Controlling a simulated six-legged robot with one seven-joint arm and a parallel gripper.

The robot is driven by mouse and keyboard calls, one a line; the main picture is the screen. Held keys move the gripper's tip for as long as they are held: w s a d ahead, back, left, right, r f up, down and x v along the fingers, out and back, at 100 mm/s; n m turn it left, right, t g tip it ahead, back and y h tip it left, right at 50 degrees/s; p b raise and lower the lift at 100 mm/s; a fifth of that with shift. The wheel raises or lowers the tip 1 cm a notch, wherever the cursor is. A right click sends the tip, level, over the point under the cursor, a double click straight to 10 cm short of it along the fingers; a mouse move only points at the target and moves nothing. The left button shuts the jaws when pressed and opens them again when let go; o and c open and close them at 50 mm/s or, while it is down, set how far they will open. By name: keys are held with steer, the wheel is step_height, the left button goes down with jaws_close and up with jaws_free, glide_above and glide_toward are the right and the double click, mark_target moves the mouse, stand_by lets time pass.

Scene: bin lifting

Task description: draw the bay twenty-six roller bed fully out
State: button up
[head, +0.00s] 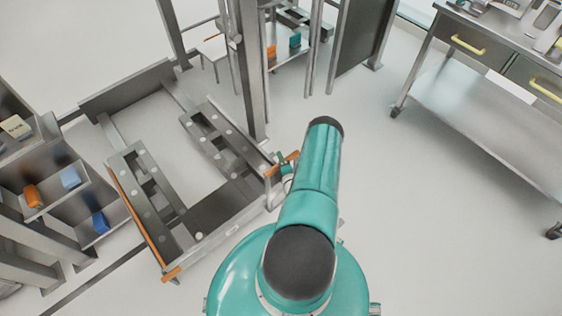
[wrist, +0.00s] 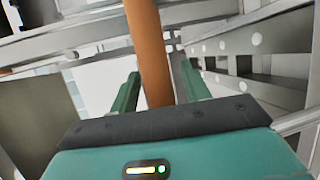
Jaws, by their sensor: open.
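The roller bed (head: 215,237) is a low grey tray with two dark roller strips, at the left of the head view. Orange strips mark its left edge and front left corner. A short orange bar (head: 284,164) is at its right front corner, next to my gripper (head: 281,161). In the wrist view, the orange bar (wrist: 148,45) runs between the two green fingers of my gripper (wrist: 159,78). The fingers are open, with a gap on either side of the bar. A roller strip (wrist: 235,45) shows to the right. No bay number is readable on the bed.
Grey bins (head: 62,190) with orange and blue blocks stand at the left. An upright post (head: 250,85) rises just behind the bed's right side. A wheeled workbench (head: 500,110) stands at the right. The floor between bed and workbench is clear.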

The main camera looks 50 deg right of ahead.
steer(key=shift+c, duration=0.5)
jaws_close()
